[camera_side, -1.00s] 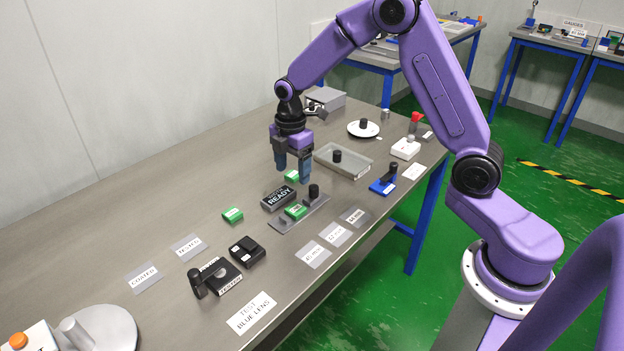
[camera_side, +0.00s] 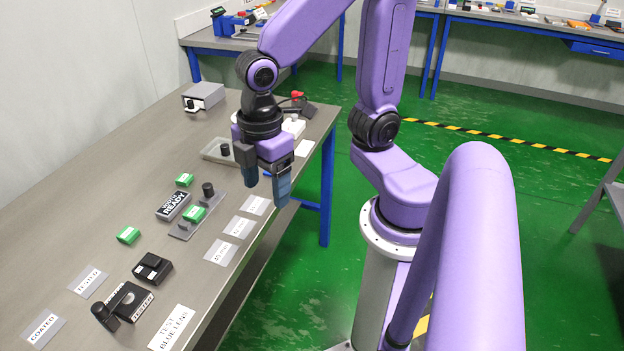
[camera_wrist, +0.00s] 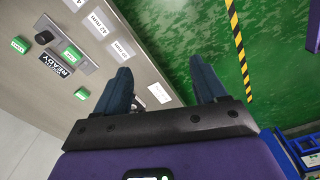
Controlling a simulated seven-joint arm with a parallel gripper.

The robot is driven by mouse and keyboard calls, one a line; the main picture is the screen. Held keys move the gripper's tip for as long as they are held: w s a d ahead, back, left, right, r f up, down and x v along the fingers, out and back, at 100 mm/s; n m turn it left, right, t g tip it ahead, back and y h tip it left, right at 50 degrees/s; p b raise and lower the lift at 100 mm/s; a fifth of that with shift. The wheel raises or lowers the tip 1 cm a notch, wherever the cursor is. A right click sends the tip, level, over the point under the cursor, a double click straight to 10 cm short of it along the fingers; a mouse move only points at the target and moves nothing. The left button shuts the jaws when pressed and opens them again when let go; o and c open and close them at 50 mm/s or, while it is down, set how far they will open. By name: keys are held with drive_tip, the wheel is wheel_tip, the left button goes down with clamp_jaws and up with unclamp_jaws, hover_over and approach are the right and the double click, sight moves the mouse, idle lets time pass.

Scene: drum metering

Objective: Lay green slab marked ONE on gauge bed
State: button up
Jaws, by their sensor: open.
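Three small green slabs with pale labels show, their markings too small to read. In the side view one slab (camera_side: 184,180) lies behind the black READY block (camera_side: 173,206), and another slab (camera_side: 128,235) lies nearer on the bare table. A third slab (camera_side: 194,214) sits on a narrow grey plate, apparently the gauge bed (camera_side: 180,233), beside a black knob (camera_side: 208,189). My gripper (camera_side: 267,191) is open and empty, raised near the table's front edge, right of the bed. In the wrist view my gripper (camera_wrist: 162,85) has nothing between its fingers.
Label cards (camera_side: 220,250) lie along the front edge. A black box (camera_side: 152,268) and a black device (camera_side: 122,303) stand nearer. A grey tray (camera_side: 217,151) is behind my gripper, and a grey box (camera_side: 203,96) is at the far end. Open table lies left of the slabs.

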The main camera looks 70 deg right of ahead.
drive_tip(key=s+d+m, duration=0.1)
drive_tip(key=s+d, duration=0.2)
drive_tip(key=s, duration=0.4)
drive_tip(key=shift+s, duration=0.25)
